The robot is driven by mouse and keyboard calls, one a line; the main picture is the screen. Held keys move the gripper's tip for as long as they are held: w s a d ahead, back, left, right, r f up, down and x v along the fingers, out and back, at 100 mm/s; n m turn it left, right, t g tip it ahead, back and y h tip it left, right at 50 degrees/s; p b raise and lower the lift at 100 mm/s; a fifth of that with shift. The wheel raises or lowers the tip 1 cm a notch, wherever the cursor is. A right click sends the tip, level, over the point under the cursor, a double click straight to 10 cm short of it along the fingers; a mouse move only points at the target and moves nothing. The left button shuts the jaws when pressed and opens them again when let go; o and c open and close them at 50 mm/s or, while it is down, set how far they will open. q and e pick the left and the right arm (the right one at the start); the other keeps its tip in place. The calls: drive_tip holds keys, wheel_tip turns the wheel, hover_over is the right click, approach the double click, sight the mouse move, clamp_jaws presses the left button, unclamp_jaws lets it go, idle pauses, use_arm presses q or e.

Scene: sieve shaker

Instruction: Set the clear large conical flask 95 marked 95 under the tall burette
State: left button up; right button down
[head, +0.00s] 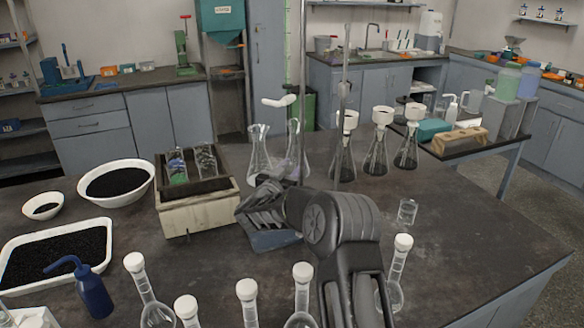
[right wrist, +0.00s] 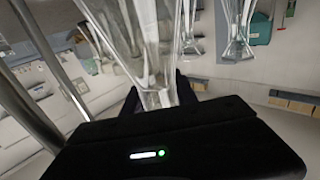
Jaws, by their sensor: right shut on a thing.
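A clear conical flask (head: 260,152) stands upright beyond my right gripper (head: 262,198); its lower part is partly hidden. My right gripper is shut on a clear conical flask, which appears large and close in the right wrist view (right wrist: 150,45). This looks like the left flask of the pair in the head view, but no 95 marking is legible. A second clear flask (head: 297,150) is just to its right, partly behind a metal rod. The tall burette (head: 288,45) rises above them, with a white fitting (head: 279,101) below. My left gripper is not in view.
A wooden box (head: 200,215) with glassware is left of my gripper. Several flasks with white tops stand in front, and funnel-topped flasks (head: 376,155) stand behind right. A small beaker (head: 407,211) is right of my arm. The right tabletop is mostly clear.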

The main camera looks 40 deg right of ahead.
drive_tip(key=shift+f, duration=0.1)
drive_tip(key=c, duration=1)
unclamp_jaws()
drive_tip(key=shift+o, duration=0.2)
drive_tip(key=shift+r, duration=0.2)
drive_tip(key=shift+s+a+f, duration=0.1)
drive_tip(key=shift+a+f, duration=0.1)
drive_tip(key=shift+a, duration=0.15)
drive_tip(key=b+v, duration=0.1)
drive_tip(key=v, duration=1)
drive_tip(key=shift+b, duration=0.4)
drive_tip(key=shift+s+a+r, duration=0.1)
drive_tip(key=shift+s, duration=0.05)
